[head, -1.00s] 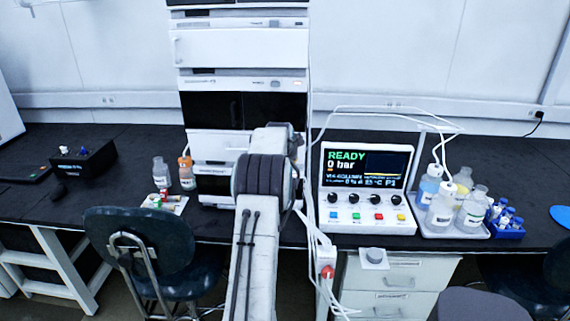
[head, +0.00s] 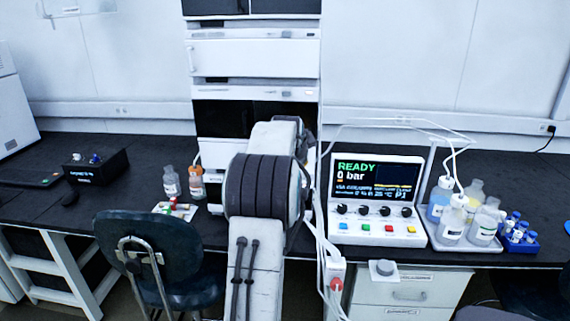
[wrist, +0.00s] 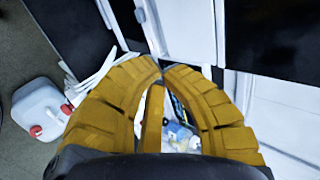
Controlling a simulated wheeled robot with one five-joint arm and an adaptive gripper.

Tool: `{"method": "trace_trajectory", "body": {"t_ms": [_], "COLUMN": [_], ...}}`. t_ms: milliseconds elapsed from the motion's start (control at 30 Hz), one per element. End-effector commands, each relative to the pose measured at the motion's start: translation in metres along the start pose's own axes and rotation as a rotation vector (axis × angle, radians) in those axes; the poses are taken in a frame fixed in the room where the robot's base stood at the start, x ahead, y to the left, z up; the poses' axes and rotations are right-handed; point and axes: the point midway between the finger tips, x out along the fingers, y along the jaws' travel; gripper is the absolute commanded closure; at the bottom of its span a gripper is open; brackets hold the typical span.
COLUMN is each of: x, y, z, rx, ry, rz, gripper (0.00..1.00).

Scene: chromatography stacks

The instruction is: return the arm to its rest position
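My arm (head: 262,185) stands raised in the middle of the head view, in front of the chromatography stack (head: 255,60). My gripper is hidden behind the arm in that view. In the wrist view my gripper (wrist: 163,66) shows two ridged yellow fingers whose tips come together, with a narrow yellow bar between them. Nothing is seen held in it. Small bottles and pale items show through the gap between the fingers, beyond them.
A control box (head: 372,200) reading READY, 0 bar stands right of the arm, beside a bottle tray (head: 452,244) and blue vial rack (head: 518,241). A chair (head: 150,250) stands front left. A white jug (wrist: 40,108) is on the floor.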

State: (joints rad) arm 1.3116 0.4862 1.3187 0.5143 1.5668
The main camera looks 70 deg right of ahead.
Motion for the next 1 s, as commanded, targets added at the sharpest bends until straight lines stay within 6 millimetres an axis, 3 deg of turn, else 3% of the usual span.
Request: {"method": "trace_trajectory", "body": {"t_ms": [533, 767, 867, 967, 1000], "x": [-0.005, -0.005, -0.005, 0.001, 0.004], "y": [0.0, 0.007, 0.019, 0.056, 0.077], "z": [0.0, 0.0, 0.0, 0.0, 0.0], "rx": [-0.029, -0.318, -0.525, -0.743, -0.83], "ry": [0.0, -0.005, -0.02, -0.068, -0.1], "rz": [0.0, 0.03, 0.073, 0.171, 0.223], "gripper": [1.0, 1.0, 1.0, 1.0, 1.0]}}
